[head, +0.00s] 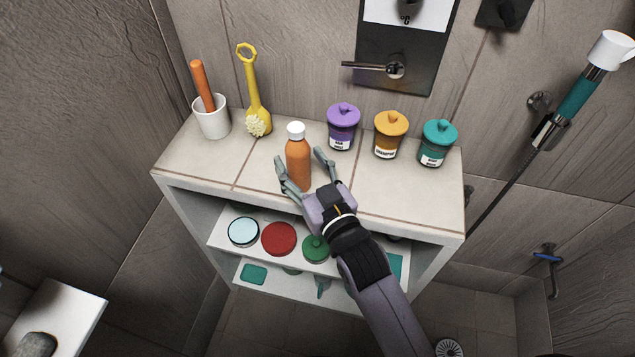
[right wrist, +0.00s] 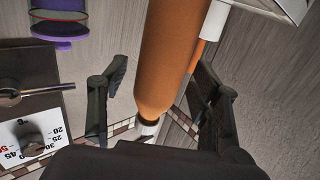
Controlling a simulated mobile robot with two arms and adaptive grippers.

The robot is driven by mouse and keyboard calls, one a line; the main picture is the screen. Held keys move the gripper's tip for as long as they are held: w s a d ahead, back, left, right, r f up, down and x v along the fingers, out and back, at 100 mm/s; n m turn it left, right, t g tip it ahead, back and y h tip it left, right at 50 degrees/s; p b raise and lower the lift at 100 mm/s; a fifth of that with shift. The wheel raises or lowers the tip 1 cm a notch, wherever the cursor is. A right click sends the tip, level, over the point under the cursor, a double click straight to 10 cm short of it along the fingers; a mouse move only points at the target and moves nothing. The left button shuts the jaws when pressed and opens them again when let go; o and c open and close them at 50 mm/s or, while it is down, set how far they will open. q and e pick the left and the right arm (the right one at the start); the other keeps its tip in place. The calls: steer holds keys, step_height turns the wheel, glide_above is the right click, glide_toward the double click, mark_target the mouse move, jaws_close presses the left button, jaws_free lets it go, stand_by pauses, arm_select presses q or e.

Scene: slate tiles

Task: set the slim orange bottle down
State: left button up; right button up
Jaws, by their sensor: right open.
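The slim orange bottle (head: 298,165) with a white cap stands upright on the tiled top of the shelf unit (head: 400,190), near its front edge. It also shows large in the right wrist view (right wrist: 168,55), where its cap points down the picture. My right gripper (head: 300,158) is open around the bottle, one finger on each side. In the right wrist view the fingers (right wrist: 160,75) show gaps between them and the bottle. The bottle's base is partly hidden by my gripper in the head view. My left gripper is not in view.
Behind the bottle stand a purple jar (head: 343,130), an amber jar (head: 390,136) and a teal jar (head: 437,145). At left are a white cup (head: 212,120) with an orange handle in it and a yellow brush (head: 254,95). The top's left front is clear.

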steer(key=b+v, duration=0.1)
steer(key=v, duration=0.9)
steer(key=shift+s, duration=0.25)
